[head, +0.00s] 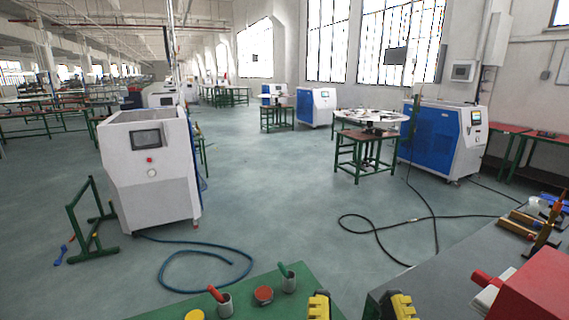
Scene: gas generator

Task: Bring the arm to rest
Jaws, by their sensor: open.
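My gripper (357,306) shows only at the bottom edge of the head view, as two yellow-and-black finger parts set well apart. It is open, and I see nothing between the fingers. The rest of the gripper and the arm are out of the frame. The fingers appear in front of the green worktop (255,305) and the grey worktop (440,285); I cannot tell their height above them.
Cups with red-handled (221,301) and green-handled (288,278) items stand on the green worktop. A red machine (535,292) and brass-coloured parts (517,226) are at the right. A white machine (150,170), blue hose (205,290) and black cable (385,228) lie beyond.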

